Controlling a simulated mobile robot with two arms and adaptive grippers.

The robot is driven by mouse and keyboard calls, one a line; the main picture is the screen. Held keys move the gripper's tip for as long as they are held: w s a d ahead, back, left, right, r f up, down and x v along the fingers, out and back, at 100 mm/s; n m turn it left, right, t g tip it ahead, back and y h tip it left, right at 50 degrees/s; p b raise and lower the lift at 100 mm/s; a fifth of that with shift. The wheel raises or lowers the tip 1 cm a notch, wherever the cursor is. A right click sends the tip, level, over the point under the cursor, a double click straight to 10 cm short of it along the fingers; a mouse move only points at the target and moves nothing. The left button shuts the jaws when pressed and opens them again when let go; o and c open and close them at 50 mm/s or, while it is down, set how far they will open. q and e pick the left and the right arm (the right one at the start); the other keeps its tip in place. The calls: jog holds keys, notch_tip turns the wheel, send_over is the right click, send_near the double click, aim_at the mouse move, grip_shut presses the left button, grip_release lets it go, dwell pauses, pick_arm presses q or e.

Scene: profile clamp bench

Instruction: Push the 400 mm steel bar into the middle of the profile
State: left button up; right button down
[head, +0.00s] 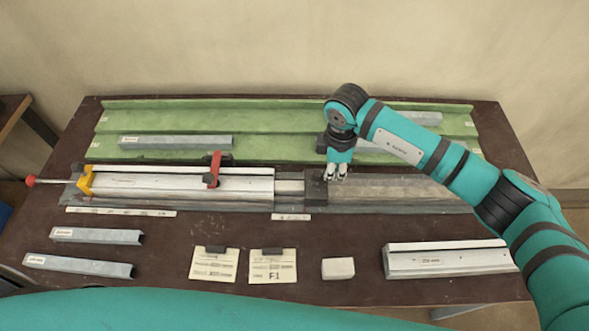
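A long grey profile (240,203) lies across the bench in a fixture. A pale metal bar (140,184) lies along its left part, under a red clamp (213,170). A narrower piece (289,187) shows to the right of that bar, then a dark block (315,188), then a long grey bar (400,188). No label here is readable as 400 mm, so I cannot tell which piece is the 400 mm steel bar. My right gripper (336,174) points down at the block and the bar's left end; finger opening and contact are unclear. My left gripper is out of view.
A green rack (270,118) behind holds channel pieces (175,142). A yellow stop (86,180) with a red-knobbed rod (31,181) is at left. In front lie two channels (97,235), two cards (272,266), a pale block (338,268) and a short bar (450,259).

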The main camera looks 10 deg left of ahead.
aim_at(319, 173)
jog(key=shift+s+a+b, duration=0.15)
jog(key=shift+a+b, duration=0.05)
jog(key=shift+a, duration=0.8)
jog(key=shift+s+a+b, duration=0.1)
jog(key=shift+a+b, duration=0.1)
jog(key=shift+a, duration=1.25)
jog(key=shift+d, duration=0.1)
jog(key=shift+d, duration=0.65)
jog(key=shift+r+p, duration=2.45)
jog(key=shift+r, duration=1.1)
jog(key=shift+f, duration=0.15)
